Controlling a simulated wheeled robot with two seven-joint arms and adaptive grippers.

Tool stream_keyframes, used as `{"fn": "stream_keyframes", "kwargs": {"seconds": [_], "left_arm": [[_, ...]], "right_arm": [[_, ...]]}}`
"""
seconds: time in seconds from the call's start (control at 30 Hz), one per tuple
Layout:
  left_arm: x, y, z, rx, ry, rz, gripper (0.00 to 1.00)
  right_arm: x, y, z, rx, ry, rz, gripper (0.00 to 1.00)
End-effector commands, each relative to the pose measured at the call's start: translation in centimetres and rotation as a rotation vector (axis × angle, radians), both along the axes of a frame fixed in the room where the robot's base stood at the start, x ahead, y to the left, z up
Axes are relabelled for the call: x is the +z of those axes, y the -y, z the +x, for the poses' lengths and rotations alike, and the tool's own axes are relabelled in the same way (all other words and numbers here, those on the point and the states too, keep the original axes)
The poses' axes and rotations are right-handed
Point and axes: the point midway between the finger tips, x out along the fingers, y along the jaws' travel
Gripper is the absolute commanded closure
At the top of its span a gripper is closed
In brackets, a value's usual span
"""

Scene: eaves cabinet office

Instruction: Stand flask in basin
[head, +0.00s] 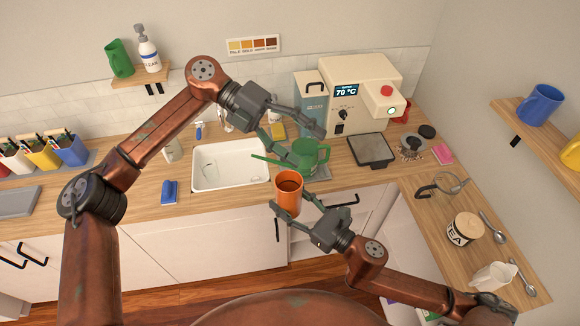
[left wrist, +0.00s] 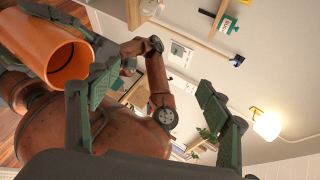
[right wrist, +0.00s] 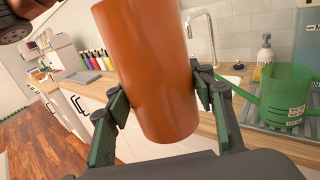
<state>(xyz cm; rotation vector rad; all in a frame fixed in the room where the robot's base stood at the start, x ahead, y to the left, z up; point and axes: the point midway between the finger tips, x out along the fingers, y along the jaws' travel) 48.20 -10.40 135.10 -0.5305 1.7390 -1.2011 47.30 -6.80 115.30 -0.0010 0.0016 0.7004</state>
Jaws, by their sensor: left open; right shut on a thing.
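The flask appears to be an orange, open-topped cylinder (head: 288,192), dark inside. My right gripper (head: 298,212) is shut on it and holds it roughly upright in front of the counter edge. In the right wrist view the flask (right wrist: 150,65) stands between both fingers. In the left wrist view its open mouth (left wrist: 72,62) shows at the left. The white basin (head: 232,184) is set in the counter, left of the flask, and looks empty. My left gripper (head: 308,145) is open and empty, above the counter right of the basin, overlapping the green watering can in the head view.
The green watering can (head: 310,155) stands right of the basin, its spout toward it. A white machine (head: 362,88) and a dark scale-like plate (head: 371,150) stand at the back right. The tap is partly hidden by my left arm.

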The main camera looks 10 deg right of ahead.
Motion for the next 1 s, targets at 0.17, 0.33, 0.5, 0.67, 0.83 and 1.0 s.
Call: {"fn": "stream_keyframes", "kwargs": {"seconds": [0.17, 0.33, 0.5, 0.67, 0.83, 1.0], "left_arm": [[-3.8, 0.9, -3.1, -0.09, 0.232, 0.374, 0.29], [-5.9, -0.6, -2.9, -0.088, 0.432, 0.679, 0.29], [-6.2, -2.2, -1.7, -0.053, 0.562, 0.865, 0.29], [-6.4, -3.0, -1.2, -0.033, 0.608, 0.931, 0.29], [-8.1, -3.0, -1.1, -0.033, 0.61, 0.934, 0.29], [-11.2, -3.0, -1.2, -0.034, 0.609, 0.933, 0.29]], "right_arm": [[0.1, 0.0, 0.0, 0.0, 0.001, 0.0, 0.87], [0.1, 0.0, 0.0, 0.0, 0.001, 0.0, 0.87], [0.1, 0.0, 0.0, 0.0, 0.001, 0.001, 0.87], [0.1, 0.0, 0.0, 0.0, 0.001, 0.0, 0.87], [0.1, 0.0, 0.0, 0.0, 0.001, 0.001, 0.87], [0.1, 0.0, 0.0, 0.0, 0.001, 0.001, 0.87]]}}
